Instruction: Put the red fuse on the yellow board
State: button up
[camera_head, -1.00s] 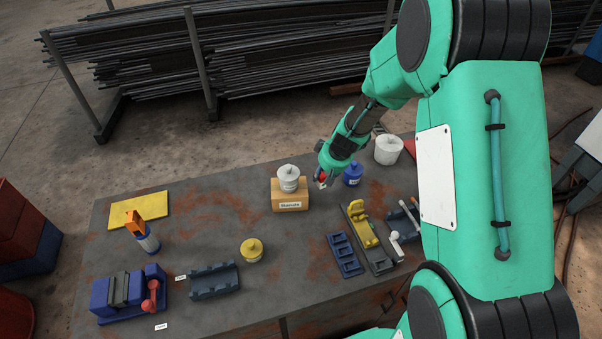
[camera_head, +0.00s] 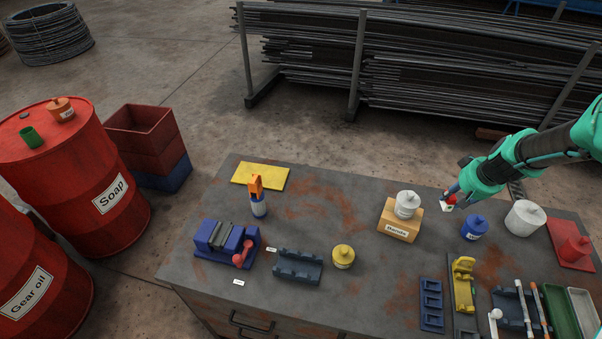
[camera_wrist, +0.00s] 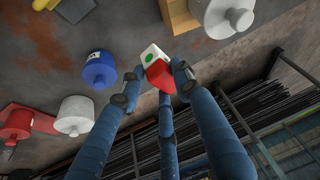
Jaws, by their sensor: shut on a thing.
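The red fuse (camera_head: 449,200) is a small block with red and white faces. The wrist view shows it (camera_wrist: 159,72) with a green dot on its white face. My gripper (camera_head: 453,193) is shut on it, its blue-grey fingers (camera_wrist: 153,80) around the block. It is near the table's back edge, between the orange block with a white pot and the blue pot. The exact height above the table is hard to tell.
The orange block (camera_head: 399,228) bears a white pot (camera_head: 407,204). A blue pot (camera_head: 474,228) and a larger white pot (camera_head: 525,217) stand right of the fuse. An orange-topped bottle (camera_head: 258,199) stands just in front of the board. The rusty tabletop between board and orange block is clear.

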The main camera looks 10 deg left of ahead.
jog(key=shift+r, duration=0.85)
jog(key=w+a+n+y+p, duration=0.1)
jog(key=w+a, duration=0.4)
jog(key=a, duration=0.6)
jog(key=w+a+r+n, duration=0.15)
jog(key=w+a, duration=0.35)
jog(key=a, duration=0.6)
jog(key=w+a+n+y+p, duration=0.1)
jog(key=w+a, duration=0.5)
jog(key=a, duration=0.6)
jog(key=s+a+f+n+g, duration=0.1)
jog(key=s+a+n, duration=0.1)
jog(key=a, duration=1.5)
jog(key=s+a+f+n, duration=0.1)
jog(key=s+a, duration=0.1)
jog(key=a, duration=1.5)
jog(key=shift+w+d+f+p, duration=0.1)
jog(key=shift+f+p, duration=0.1)
jog(key=shift+f, duration=1.05)
jog(key=shift+w+d+f+p, duration=0.1)
jog(key=shift+f+p, duration=0.1)
jog(key=shift+f, duration=1)
jog(key=shift+f, duration=0.15)
jog(key=shift+f+b, duration=0.55)
jog(key=shift+f, duration=2.45)
